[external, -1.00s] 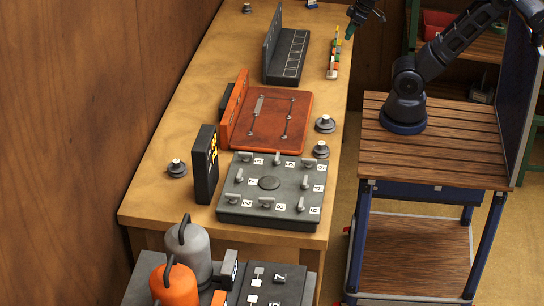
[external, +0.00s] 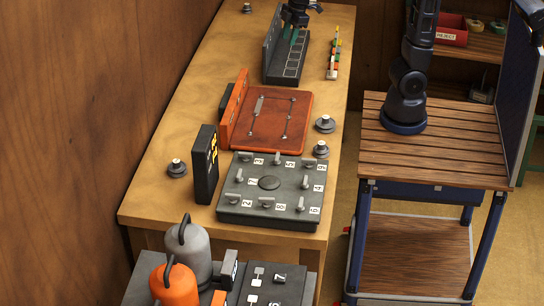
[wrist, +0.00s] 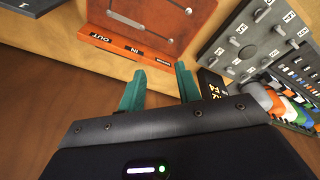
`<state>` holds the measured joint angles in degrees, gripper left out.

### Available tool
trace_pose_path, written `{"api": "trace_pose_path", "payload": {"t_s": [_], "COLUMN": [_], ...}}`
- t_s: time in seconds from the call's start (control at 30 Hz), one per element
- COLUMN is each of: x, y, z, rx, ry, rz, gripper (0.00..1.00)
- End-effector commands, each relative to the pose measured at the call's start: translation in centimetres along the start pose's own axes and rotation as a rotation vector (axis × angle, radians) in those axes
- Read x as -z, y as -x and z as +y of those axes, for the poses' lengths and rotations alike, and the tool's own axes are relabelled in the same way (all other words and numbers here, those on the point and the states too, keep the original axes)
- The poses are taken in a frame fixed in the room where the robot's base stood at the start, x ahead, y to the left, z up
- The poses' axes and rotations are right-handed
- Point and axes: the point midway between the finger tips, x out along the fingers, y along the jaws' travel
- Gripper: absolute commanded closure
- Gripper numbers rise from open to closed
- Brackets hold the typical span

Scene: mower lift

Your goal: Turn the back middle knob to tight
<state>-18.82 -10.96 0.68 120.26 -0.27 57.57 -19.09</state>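Several round dark knobs with pale tops stand on the wooden table in the external view: one by the wall side (external: 176,168), one at the far end (external: 247,8), and a pair at the right edge, one (external: 325,124) beside the red board and another (external: 320,149) nearer. I cannot tell which is the back middle knob; the upright boards may hide one. My gripper (external: 294,36) is over the dark gridded stand at the far part of the table. In the wrist view my gripper (wrist: 159,88) has its teal fingers apart, with nothing between them.
The red board (external: 292,142) has an upright back, labelled IN and OUT in the wrist view (wrist: 115,42). The dark gridded stand (external: 272,50), a black upright box (external: 203,180) and a grey numbered panel (external: 240,212) are obstacles. Orange and grey bottles (external: 176,286) stand in front.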

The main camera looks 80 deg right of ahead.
Motion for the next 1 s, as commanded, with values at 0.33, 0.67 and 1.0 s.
{"api": "trace_pose_path", "payload": {"t_s": [0.33, 0.67, 1.0], "x": [10.7, 19.5, 26.2], "y": [-4.9, -11.2, -19.1], "z": [-4.5, -11.3, -20.6], "rx": [0.052, 0.1, 0.148], "ry": [0.263, 0.511, 0.761], "rz": [-0.054, -0.1, -0.143], "gripper": [0.66, 0.66, 0.66]}}
